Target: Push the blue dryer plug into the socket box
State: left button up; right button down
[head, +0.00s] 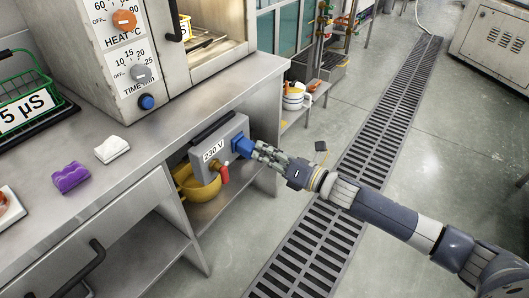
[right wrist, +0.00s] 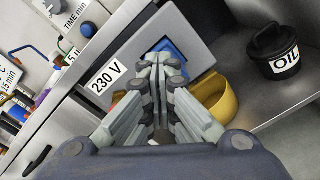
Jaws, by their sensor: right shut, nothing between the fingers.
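The grey socket box (head: 208,152), labelled 230 V, is fixed under the front of the steel bench; it also shows in the right wrist view (right wrist: 200,50). The blue dryer plug (head: 241,146) is at the right part of the box face; in the right wrist view the blue plug (right wrist: 172,50) is partly hidden behind my fingers. My right gripper (head: 257,150) is shut and empty, its fingertips at the back of the plug; whether they touch it I cannot tell. How deep the plug sits is hidden. My left gripper is not in view.
A red-handled valve (head: 223,172) sits just below the box, with a yellow pot (head: 197,187) on the shelf behind. A black OIL can (right wrist: 273,52) stands on the shelf. The floor by the drain grate (head: 385,120) is open.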

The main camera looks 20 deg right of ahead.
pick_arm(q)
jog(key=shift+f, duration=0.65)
pick_arm(e)
jog(key=v, duration=1.4)
jog(key=shift+s+d, duration=0.15)
jog(key=shift+s, duration=0.1)
jog(key=shift+f, duration=0.1)
